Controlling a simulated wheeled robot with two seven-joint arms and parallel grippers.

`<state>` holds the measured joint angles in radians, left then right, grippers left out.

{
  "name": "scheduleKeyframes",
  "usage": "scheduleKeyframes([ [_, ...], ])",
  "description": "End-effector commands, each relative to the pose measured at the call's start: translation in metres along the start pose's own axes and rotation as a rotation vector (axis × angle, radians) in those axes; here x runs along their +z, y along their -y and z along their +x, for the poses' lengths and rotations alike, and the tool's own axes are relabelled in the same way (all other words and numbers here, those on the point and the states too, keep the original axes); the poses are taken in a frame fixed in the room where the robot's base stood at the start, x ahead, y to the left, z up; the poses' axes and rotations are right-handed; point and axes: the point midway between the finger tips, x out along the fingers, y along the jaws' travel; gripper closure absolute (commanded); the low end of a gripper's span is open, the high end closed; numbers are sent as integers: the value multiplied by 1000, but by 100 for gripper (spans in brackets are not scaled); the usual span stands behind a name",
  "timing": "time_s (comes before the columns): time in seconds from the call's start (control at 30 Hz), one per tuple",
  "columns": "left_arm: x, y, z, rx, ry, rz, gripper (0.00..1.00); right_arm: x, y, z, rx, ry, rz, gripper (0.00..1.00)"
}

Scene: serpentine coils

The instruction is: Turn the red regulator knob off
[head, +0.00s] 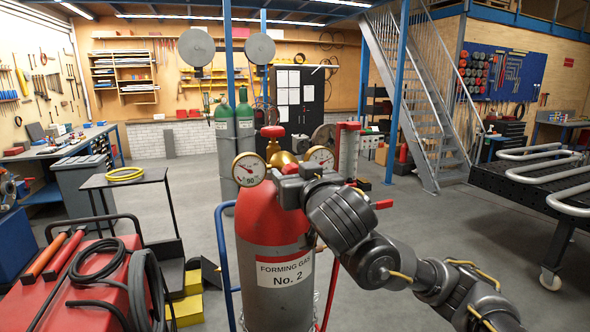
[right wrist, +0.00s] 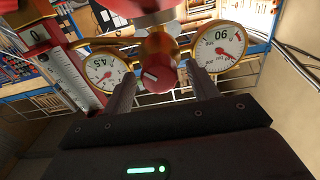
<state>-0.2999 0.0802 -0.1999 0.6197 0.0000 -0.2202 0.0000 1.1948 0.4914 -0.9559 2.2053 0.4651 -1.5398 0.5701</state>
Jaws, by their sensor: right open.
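The red regulator knob (right wrist: 160,80) shows in the right wrist view with a short white mark on its face. It sits between the two fingers of my right gripper (right wrist: 160,70), which is open with a gap visible on both sides of the knob. In the head view my right gripper (head: 284,178) is at the regulator, and its body hides the knob. The regulator has a left gauge (head: 249,169) and a right gauge (head: 320,157). It tops the red-shouldered gas cylinder (head: 277,235) labelled "Forming Gas No. 2". My left gripper is out of view.
A red handwheel (head: 272,131) tops the valve behind the gripper. A flowmeter tube (head: 348,150) stands close on the right. A blue cart rail (head: 222,250) runs beside the cylinder. A red welder (head: 75,285) with cables is at left; a tube-laden table (head: 545,175) is at right.

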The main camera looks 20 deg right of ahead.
Motion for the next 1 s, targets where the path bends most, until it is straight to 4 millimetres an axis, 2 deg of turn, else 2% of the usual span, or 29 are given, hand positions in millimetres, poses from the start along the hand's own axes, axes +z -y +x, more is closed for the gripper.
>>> scheduleKeyframes([
  [0.13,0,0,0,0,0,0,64,0,0,0,0,0,0,42],
  [0.47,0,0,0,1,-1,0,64,0,0,0,0,0,0,85],
  [0.77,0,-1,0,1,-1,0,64,0,0,0,0,0,-34,86],
  [1.0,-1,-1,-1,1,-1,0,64,0,1,0,0,0,-169,86],
])
